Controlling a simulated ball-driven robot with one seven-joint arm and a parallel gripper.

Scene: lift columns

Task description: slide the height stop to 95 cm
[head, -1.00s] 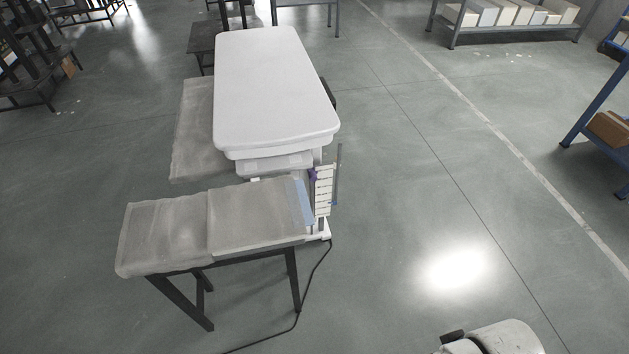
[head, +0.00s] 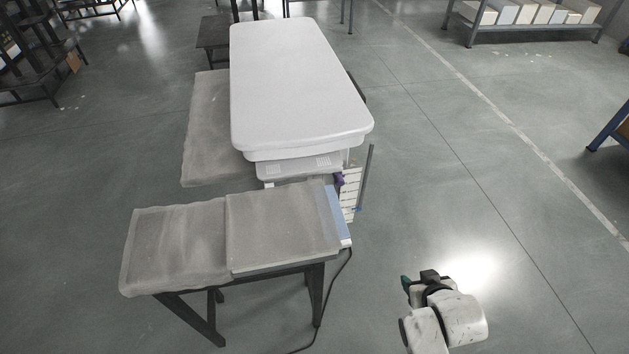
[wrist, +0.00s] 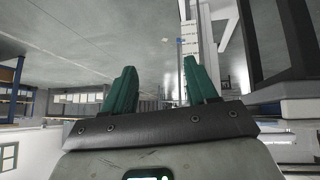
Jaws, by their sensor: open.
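A white lift column with a tick-marked scale plate (head: 350,192) stands under the front right corner of the white couch top (head: 300,85). A small purple piece (head: 340,180) sits at the scale's upper left edge, and a small blue piece (head: 357,209) low on its right. I cannot tell which is the height stop, nor read the numbers. The scale also shows at the top of the wrist view (wrist: 189,38), beyond my fingers. My gripper (head: 416,279) is open and empty, its green fingers apart in the wrist view (wrist: 160,66). It is right of the column and nearer me, not touching it.
A grey padded bench (head: 285,225) on dark legs stands in front of the column, its right end close to the scale. A grey rail (head: 368,175) rises right of the scale. A black cable (head: 345,270) runs along the floor. Floor to the right is clear.

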